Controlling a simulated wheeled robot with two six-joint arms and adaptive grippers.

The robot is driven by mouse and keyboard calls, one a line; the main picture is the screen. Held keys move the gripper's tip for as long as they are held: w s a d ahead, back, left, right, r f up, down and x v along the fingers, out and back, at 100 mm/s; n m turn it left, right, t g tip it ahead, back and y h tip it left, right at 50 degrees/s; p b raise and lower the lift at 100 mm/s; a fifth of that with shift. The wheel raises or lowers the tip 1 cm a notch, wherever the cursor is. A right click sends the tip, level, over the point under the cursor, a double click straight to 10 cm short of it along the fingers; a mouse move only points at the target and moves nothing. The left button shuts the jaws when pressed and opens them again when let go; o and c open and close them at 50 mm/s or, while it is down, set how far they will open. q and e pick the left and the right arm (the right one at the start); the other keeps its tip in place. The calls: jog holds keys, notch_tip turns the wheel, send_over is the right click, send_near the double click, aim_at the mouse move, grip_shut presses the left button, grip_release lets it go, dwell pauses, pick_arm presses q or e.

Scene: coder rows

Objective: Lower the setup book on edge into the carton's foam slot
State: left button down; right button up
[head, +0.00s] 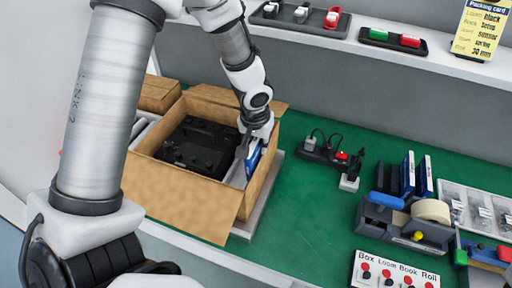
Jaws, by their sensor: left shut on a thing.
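The open cardboard carton (177,196) stands on the green bench, with a black device in black foam (200,145) inside. My left gripper (247,150) reaches down into the carton's right side. It is shut on a blue and white setup book (254,158), held on edge near the right wall. The book's lower part is hidden by the gripper and the carton, so I cannot tell how deep it sits in the slot. My right gripper is not in view.
A power strip (325,153) with plugs lies right of the carton. Two blue books (424,176) stand farther right, behind a tape dispenser (418,222) and a button panel (394,272). A shelf (345,38) runs along the back. Green bench between is clear.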

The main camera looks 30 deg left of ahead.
aim_at(258, 156)
pick_arm(q)
jog(key=f, duration=0.1)
jog(key=s+f, duration=0.1)
jog(key=shift+s+d+f+g, duration=0.15)
jog(key=shift+d+f+g, duration=0.2)
jog(key=shift+f+g, duration=0.05)
jog(key=shift+w+a+f, duration=0.2)
jog(key=shift+w+f, duration=0.3)
jog(key=shift+w, duration=0.35)
jog(key=shift+a, duration=0.3)
jog(key=shift+s+a+r, duration=0.15)
jog(key=shift+s, duration=0.05)
jog(key=shift+s+r, duration=0.15)
jog(key=shift+w+d+f, duration=0.2)
jog(key=shift+w+d, duration=0.05)
jog(key=shift+d, duration=0.05)
jog(key=shift+a+f+b, duration=0.2)
jog(key=shift+b, duration=0.15)
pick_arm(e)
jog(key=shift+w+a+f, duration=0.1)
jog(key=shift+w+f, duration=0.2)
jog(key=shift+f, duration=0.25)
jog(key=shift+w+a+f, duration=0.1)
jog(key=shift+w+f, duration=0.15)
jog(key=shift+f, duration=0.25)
